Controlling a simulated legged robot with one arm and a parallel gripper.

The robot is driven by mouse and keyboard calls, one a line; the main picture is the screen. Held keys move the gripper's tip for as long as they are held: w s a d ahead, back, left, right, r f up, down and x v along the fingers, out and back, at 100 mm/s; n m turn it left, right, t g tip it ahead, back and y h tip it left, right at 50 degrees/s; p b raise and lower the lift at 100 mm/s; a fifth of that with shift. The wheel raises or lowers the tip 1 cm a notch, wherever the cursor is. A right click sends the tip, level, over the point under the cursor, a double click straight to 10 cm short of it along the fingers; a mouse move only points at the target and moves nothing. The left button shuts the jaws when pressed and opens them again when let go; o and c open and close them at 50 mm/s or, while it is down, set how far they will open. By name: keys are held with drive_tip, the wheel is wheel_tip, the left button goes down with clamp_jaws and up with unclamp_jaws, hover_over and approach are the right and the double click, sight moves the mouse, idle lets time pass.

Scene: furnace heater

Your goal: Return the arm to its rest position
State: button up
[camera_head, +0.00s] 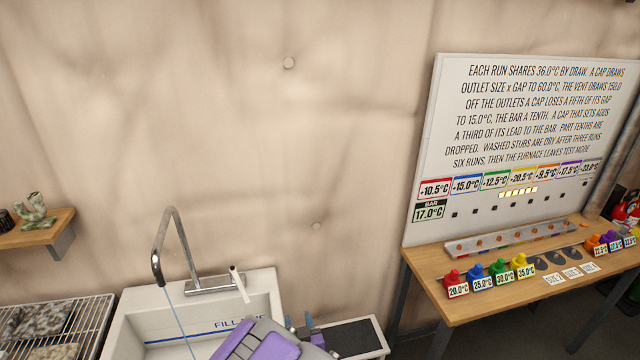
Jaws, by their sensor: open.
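My arm shows at the bottom middle as a purple and grey part in front of the sink's right corner. My gripper (300,325) is at its end, with two small bluish tips standing apart, open, with nothing seen between them. The lower part of the arm is cut off by the picture's bottom edge.
The white sink (118,325) has a tap (172,225) with water running. A drying rack (90,305) stands left, below a wooden shelf (55,232). At right, a wooden table (455,303) holds several coloured, labelled caps under a sign board (530,130). The wall between is bare.

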drive_tip(key=s+d+r+m+g+h+b, duration=0.1)
drive_tip(key=d+m+g+h+b, duration=0.15)
drive_tip(key=d, duration=0.35)
drive_tip(key=s+d+r+m+g+h+b, duration=0.1)
drive_tip(key=s+d+r+m+g+h, duration=0.2)
drive_tip(key=d, duration=0.4)
drive_tip(key=s+d+r+n+g+b, duration=0.1)
drive_tip(key=s+d+r+g+b, duration=0.1)
drive_tip(key=s, duration=0.9)
drive_tip(key=s+d+r+g+y+b, duration=0.1)
drive_tip(key=s+d+r+g+b, duration=0.1)
drive_tip(key=s, duration=1)
drive_tip(key=s+d+r+n+g+b, duration=0.1)
drive_tip(key=s+d+r+g, duration=0.2)
drive_tip(key=s, duration=0.9)
wheel_tip(320, 180, up, 3)
drive_tip(key=g, duration=0.4)
drive_tip(key=shift+s+d+n+y+b, duration=0.25)
drive_tip(key=shift+d+n+y+b, duration=0.05)
drive_tip(key=shift+n+y+b, duration=0.1)
drive_tip(key=shift+g, duration=0.25)
